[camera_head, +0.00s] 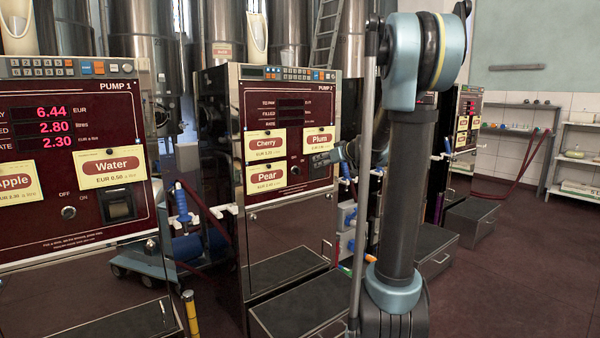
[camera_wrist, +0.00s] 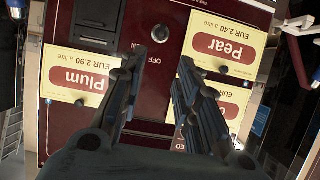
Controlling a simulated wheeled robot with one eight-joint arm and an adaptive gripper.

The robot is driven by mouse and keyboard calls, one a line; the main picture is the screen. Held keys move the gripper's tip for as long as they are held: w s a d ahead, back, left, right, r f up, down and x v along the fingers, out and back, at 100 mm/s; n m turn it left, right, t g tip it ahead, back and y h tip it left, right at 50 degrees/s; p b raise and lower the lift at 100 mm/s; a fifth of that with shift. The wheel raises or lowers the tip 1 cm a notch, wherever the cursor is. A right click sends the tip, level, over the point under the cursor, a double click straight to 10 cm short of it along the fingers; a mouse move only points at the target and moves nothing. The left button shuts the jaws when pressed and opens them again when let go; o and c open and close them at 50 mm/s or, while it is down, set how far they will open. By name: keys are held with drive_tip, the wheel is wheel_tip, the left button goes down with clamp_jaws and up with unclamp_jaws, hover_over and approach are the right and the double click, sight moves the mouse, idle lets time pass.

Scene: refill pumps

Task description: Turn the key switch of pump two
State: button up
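Pump two (camera_head: 265,200) stands mid-frame in the head view, its dark red front holding Cherry, Pear and Plum labels. Its three displays (camera_head: 290,104) are dark. The round key switch (camera_head: 294,169) sits low on the panel, left of a dark slot. In the wrist view, which is upside down, the key switch (camera_wrist: 160,33) lies beside the OFF lettering. My gripper (camera_wrist: 158,60) is open and empty, facing the panel. The switch shows just past the fingertips, in line with the gap between them. I cannot tell how far the fingers are from it.
Pump one (camera_head: 75,140) at left has lit red displays. A step box (camera_head: 300,300) lies at pump two's foot. Another pump (camera_head: 465,130) and wall shelves (camera_head: 575,130) stand at right. Steel tanks fill the back.

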sight(298, 171)
drive_tip(key=x, duration=1.7)
drive_tip(key=shift+f, duration=0.1)
clamp_jaws()
